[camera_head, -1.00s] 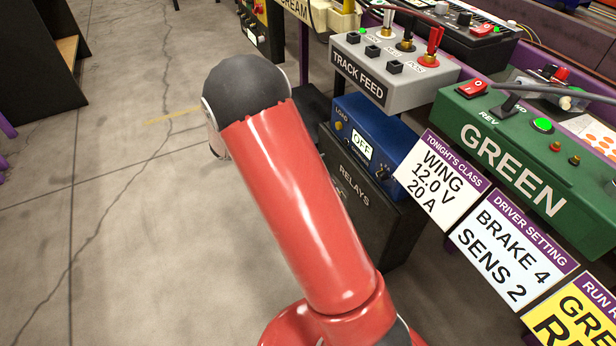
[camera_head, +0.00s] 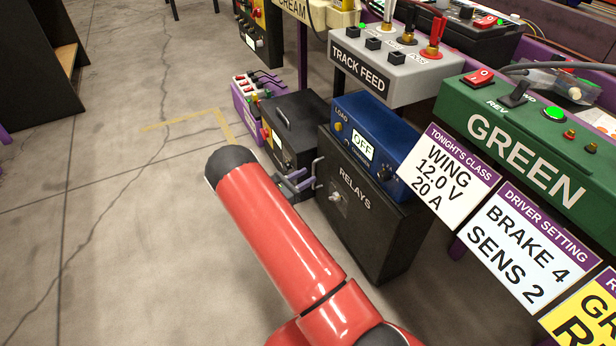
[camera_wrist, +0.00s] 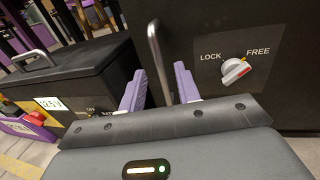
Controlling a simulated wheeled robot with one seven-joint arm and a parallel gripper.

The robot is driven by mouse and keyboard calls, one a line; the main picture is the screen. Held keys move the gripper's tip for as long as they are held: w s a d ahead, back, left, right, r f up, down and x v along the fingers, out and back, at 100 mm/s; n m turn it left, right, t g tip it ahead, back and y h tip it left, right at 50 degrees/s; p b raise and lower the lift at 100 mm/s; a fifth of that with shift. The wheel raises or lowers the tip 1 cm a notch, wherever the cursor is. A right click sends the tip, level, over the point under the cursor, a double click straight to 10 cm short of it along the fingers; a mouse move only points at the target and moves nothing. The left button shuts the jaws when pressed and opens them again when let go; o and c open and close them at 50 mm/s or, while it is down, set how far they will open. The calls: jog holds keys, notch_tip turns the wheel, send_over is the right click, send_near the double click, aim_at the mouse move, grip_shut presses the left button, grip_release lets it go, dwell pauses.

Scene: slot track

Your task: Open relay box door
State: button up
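The black relay box (camera_head: 372,225), marked RELAYS, stands under the blue unit with its door facing left. A silver bar handle (camera_head: 316,173) is on the door; in the wrist view the handle (camera_wrist: 160,62) stands upright. A white knob (camera_wrist: 235,71) sits right of it under the words LOCK and FREE, its upper end slanting towards FREE. The knob also shows in the head view (camera_head: 335,197). My gripper (camera_wrist: 159,84) is open, with one purple finger on each side of the handle in the picture. I cannot tell whether either finger touches it. The door looks closed.
A black case (camera_head: 298,126) with a top handle stands just left of the relay box, close to my gripper. The blue unit (camera_head: 372,142) reading OFF sits on the relay box. The grey TRACK FEED panel (camera_head: 392,62) is above.

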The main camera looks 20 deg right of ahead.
jog(key=shift+x, duration=0.85)
grip_shut()
